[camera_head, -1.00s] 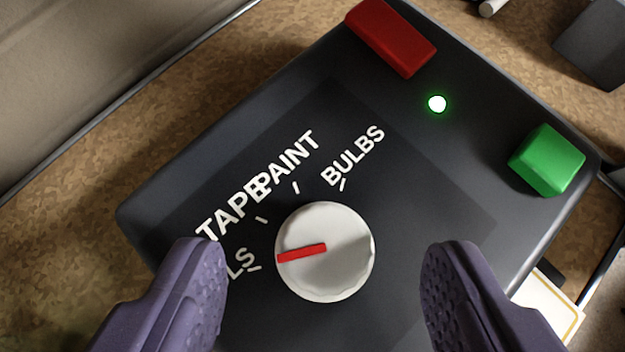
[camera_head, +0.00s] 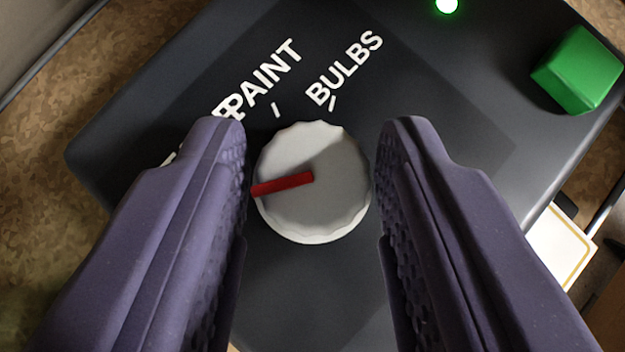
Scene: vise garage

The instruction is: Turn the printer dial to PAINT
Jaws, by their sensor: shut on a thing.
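The printer dial (camera_head: 325,210) is a round white knob with a ridged edge on the dark printer panel (camera_head: 300,285). Its red pointer (camera_head: 283,184) points left and slightly down, away from the PAINT label (camera_head: 268,70) at the upper left of the dial. The BULBS label (camera_head: 345,68) is above the dial; other lettering at left is mostly hidden behind the left finger. My gripper (camera_head: 312,165) has its purple fingers on either side of the dial, shut on it, with the pads close to its left and right edges.
A green button (camera_head: 578,70) stands up at the panel's upper right, near a lit green lamp (camera_head: 446,5). A pale card-like sheet (camera_head: 560,240) lies beyond the right edge. Brown speckled surface shows at left.

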